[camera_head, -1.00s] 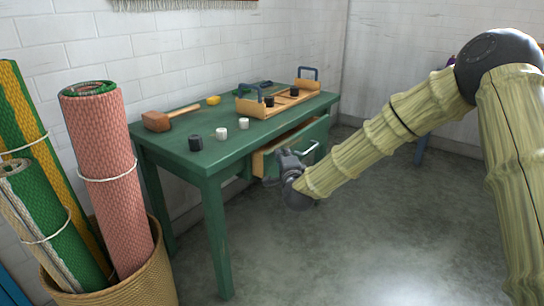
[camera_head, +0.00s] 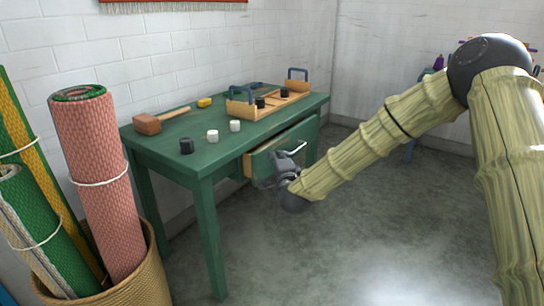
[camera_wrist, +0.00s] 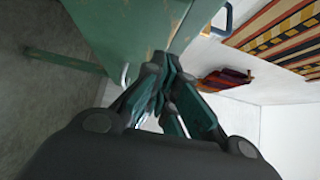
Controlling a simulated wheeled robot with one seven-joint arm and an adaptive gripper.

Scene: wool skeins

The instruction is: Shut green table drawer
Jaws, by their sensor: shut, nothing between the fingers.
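The green table (camera_head: 205,160) stands against the white wall. Its drawer (camera_head: 307,137) is partly pulled out, with a green front, a bare wood side and a pale metal bar handle (camera_head: 293,151). My gripper (camera_head: 284,170) is at the near end of the drawer front, beside the handle; I cannot tell if it touches. In the wrist view my gripper's dark green fingers (camera_wrist: 165,75) are together and empty, close to a green surface (camera_wrist: 125,25). Part of the drawer front is hidden behind my gripper.
On the table are a mallet (camera_head: 150,123), a yellow block (camera_head: 204,102), a black cup (camera_head: 187,146), two white cups (camera_head: 212,136) and a wooden tray (camera_head: 240,108) with blue handles. A basket (camera_head: 150,270) of rolled rugs stands at left. The floor in front is clear.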

